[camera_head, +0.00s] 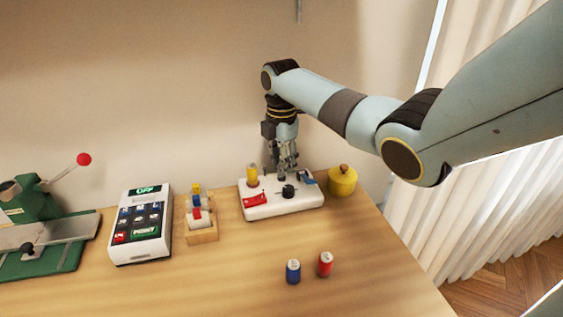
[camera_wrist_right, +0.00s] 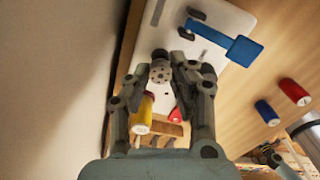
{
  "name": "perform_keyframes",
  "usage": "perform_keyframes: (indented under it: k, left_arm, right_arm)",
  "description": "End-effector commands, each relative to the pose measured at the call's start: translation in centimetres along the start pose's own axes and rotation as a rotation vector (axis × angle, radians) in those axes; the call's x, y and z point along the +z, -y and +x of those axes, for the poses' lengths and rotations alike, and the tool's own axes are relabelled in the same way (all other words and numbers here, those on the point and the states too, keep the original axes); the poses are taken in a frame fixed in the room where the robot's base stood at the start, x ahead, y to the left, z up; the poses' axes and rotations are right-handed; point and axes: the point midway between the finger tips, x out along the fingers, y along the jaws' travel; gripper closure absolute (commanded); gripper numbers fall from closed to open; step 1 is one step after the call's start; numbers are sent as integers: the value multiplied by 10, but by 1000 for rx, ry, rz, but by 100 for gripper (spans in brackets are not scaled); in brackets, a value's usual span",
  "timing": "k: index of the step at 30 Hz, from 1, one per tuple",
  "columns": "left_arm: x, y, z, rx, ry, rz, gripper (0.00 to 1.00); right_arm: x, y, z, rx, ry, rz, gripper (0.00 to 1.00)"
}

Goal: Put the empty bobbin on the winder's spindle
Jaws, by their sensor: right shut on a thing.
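The winder (camera_head: 282,208) is a white box with a yellow spool (camera_head: 252,175), a red switch (camera_head: 255,200), a black knob (camera_head: 288,191) and a blue lever (camera_head: 309,178) on top. My right gripper (camera_head: 287,172) points down over the winder's back part. In the right wrist view, my right gripper (camera_wrist_right: 162,80) is shut on the bobbin (camera_wrist_right: 160,73), a small grey disc with holes and no thread visible. A thin grey pin (camera_wrist_right: 203,55) stands between the gripper and the blue lever (camera_wrist_right: 240,50); I cannot tell if it is the spindle. My left gripper is not visible.
A yellow pot (camera_head: 342,182) stands close to the winder's right. A wooden spool rack (camera_head: 202,235), a payment terminal (camera_head: 141,225) and a green machine (camera_head: 40,255) stand to the left. A blue spool (camera_head: 293,272) and a red spool (camera_head: 325,264) stand in front. The front table is mostly clear.

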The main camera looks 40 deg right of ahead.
Motion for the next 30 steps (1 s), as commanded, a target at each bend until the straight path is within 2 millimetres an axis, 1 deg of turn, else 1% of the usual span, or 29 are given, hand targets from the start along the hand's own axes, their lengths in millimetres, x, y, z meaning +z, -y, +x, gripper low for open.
perform_keyframes:
  k: [12, 23, 30]
  left_arm:
    - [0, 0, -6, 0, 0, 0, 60]
    - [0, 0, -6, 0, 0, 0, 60]
    - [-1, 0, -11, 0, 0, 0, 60]
  right_arm:
    - [0, 0, -1, -1, 0, 0, 90]
    - [0, 0, 0, -1, 0, 0, 90]
    - [0, 0, -5, 0, 0, 0, 90]
